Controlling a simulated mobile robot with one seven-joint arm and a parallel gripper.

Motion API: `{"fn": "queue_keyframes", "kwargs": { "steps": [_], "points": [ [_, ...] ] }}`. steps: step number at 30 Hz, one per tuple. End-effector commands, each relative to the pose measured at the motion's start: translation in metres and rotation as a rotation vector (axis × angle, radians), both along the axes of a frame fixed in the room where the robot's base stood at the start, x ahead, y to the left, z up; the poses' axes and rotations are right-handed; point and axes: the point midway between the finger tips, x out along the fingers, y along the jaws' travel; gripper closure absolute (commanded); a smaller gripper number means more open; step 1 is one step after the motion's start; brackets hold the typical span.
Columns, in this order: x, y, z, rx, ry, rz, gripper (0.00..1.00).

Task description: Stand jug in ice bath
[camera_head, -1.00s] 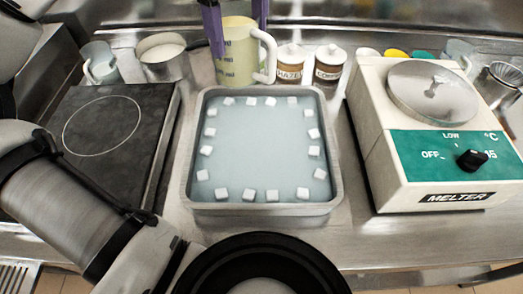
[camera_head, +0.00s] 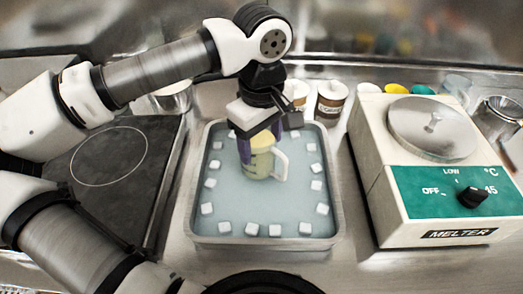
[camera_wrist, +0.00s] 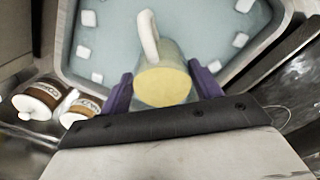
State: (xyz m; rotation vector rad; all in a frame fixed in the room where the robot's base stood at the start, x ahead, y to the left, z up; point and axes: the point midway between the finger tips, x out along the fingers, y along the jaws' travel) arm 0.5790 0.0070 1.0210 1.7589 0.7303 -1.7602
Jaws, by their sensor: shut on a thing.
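The jug (camera_head: 262,163) is a pale yellow, see-through measuring jug with a white handle on its right. It is upright in the middle-back part of the ice bath (camera_head: 190,215), a metal tray of bluish water edged with white ice cubes. My gripper (camera_head: 261,146) is above the tray, its purple fingers shut on the jug's sides. In the wrist view the jug (camera_wrist: 165,80) sits between the two fingers, with the bath beyond it. I cannot tell whether its base touches the tray floor.
A dark hotplate (camera_head: 105,160) lies left of the bath. A white and green melter (camera_head: 450,195) stands to the right. Two lidded jars, one of them here (camera_head: 331,100), stand behind the bath, near my wrist. A metal pot (camera_head: 172,97) is at the back left.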

Motion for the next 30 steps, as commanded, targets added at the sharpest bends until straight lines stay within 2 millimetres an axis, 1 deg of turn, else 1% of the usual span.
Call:
{"fn": "queue_keyframes", "kwargs": {
  "steps": [2, 7, 10, 23, 24, 28, 29, 30],
  "points": [
    [0.000, 0.000, -0.004, -0.001, 0.000, 0.000, 0.71],
    [0.000, 0.000, -0.027, -0.001, 0.001, 0.000, 0.71],
    [0.000, 0.000, -0.037, -0.001, 0.000, 0.000, 0.71],
    [0.000, 0.000, -0.045, -0.001, -0.001, 0.000, 0.71],
    [0.000, 0.000, -0.044, -0.001, -0.001, 0.000, 0.34],
    [0.000, 0.000, -0.043, -0.001, -0.001, 0.000, 0.17],
    [0.000, 0.000, -0.043, -0.001, -0.001, 0.000, 0.15],
    [0.000, 0.000, -0.043, -0.001, -0.001, 0.000, 0.15]
  ]
}}
